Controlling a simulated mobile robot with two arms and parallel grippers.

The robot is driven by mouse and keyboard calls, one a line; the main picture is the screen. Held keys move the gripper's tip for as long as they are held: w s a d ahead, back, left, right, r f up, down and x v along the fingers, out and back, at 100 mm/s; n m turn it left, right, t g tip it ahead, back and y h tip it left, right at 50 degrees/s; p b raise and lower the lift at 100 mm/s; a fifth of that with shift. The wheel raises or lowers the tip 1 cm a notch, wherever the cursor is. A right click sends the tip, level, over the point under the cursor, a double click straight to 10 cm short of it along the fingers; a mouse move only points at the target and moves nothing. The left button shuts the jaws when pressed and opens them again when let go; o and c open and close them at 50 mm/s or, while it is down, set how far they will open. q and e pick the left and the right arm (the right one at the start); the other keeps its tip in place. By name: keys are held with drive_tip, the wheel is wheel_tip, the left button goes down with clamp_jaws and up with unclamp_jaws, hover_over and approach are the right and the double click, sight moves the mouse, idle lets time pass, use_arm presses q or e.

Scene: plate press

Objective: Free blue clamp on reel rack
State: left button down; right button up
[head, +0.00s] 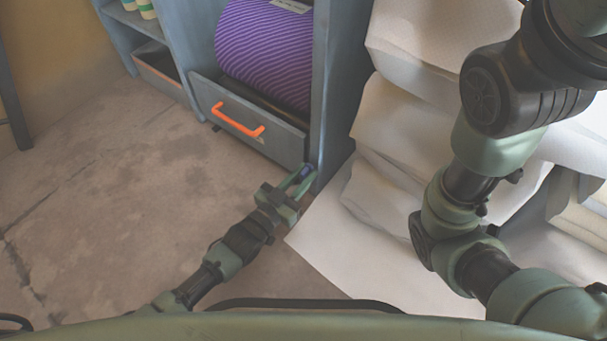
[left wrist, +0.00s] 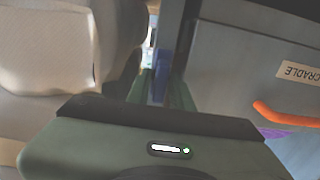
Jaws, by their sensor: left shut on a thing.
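The blue clamp (head: 305,171) is a small blue piece at the lower right front post of the grey-blue reel rack (head: 328,95). My left gripper (head: 301,180) is at it, with its green fingers shut on the clamp. In the left wrist view the blue clamp (left wrist: 161,75) shows between the fingers (left wrist: 160,92), beside the rack's post; the gripper body hides its lower part. My right arm crosses the right of the head view, but its gripper is not seen.
A purple striped reel (head: 264,52) sits in the rack above a drawer front with an orange handle (head: 237,120); its label (left wrist: 299,72) reads CRADLE. Large white, paper-like stacks (head: 400,130) stand close on the right. The floor (head: 110,200) at left is clear.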

use_arm(q)
drive_tip(key=n+p, duration=0.1)
drive_tip(key=n, duration=0.1)
drive_tip(key=shift+n+p, duration=0.3)
drive_tip(key=shift+n, duration=0.1)
drive_tip(key=n, duration=0.3)
drive_tip(key=shift+w+a+n+p, duration=0.1)
drive_tip(key=shift+n+p, duration=0.2)
drive_tip(key=shift+p, duration=0.1)
drive_tip(key=n, duration=0.3)
drive_tip(key=shift+f+n, duration=0.15)
drive_tip(key=shift+n, duration=0.15)
drive_tip(key=shift+a+f+n, duration=0.1)
drive_tip(key=shift+n, duration=1.9)
drive_tip(key=c, duration=1.4)
unclamp_jaws()
drive_tip(key=shift+c, duration=0.2)
